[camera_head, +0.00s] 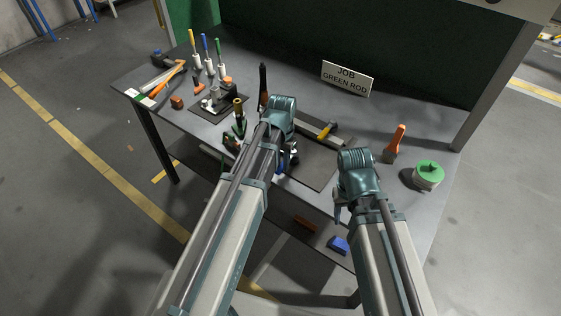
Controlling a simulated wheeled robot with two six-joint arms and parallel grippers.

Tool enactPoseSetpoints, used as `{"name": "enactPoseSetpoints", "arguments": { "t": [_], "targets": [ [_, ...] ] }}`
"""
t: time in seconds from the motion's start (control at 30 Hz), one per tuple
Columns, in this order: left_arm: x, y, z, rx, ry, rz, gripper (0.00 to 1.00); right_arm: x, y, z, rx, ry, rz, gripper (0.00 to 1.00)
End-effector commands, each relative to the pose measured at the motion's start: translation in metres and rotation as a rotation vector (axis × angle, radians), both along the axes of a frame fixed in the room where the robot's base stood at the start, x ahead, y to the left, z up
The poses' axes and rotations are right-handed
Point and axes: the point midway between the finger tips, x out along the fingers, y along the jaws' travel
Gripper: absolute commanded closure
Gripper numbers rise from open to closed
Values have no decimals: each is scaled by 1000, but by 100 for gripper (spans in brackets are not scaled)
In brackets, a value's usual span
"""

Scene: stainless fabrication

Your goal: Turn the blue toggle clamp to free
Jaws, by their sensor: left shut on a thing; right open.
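A small blue part (279,169), which I take for the blue toggle clamp, shows just below my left gripper (287,160). My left gripper is shut at the near edge of the dark mat (312,165), on what appears to be this clamp. The gripper and arm hide most of the clamp, so its handle angle cannot be told. My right gripper (339,213) is open and empty, over the table's front edge, to the right of the left one.
A sign reading JOB GREEN ROD (347,78) stands at the back. Rods with blue, yellow and green tips (204,45) stand at the back left.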

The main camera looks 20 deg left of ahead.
Motion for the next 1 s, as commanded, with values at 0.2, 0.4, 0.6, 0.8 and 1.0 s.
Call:
{"name": "enactPoseSetpoints", "arguments": {
  "t": [0.2, 0.4, 0.6, 0.8, 1.0],
  "targets": [
    [-3, -13, 0, 0, 0, 155, 100, 0, 0, 0, 0, 0, 0, 50],
    [-3, -27, 0, 0, 0, 344, 100, 0, 0, 0, 0, 0, 0, 50],
    [0, -41, 0, 0, 0, 534, 100, 0, 0, 0, 0, 0, 0, 50],
    [5, -54, 0, 0, 0, 724, 100, 0, 0, 0, 0, 0, 0, 50],
    [13, -67, 0, 0, 0, 913, 100, 0, 0, 0, 0, 0, 0, 50]
  ]
}}
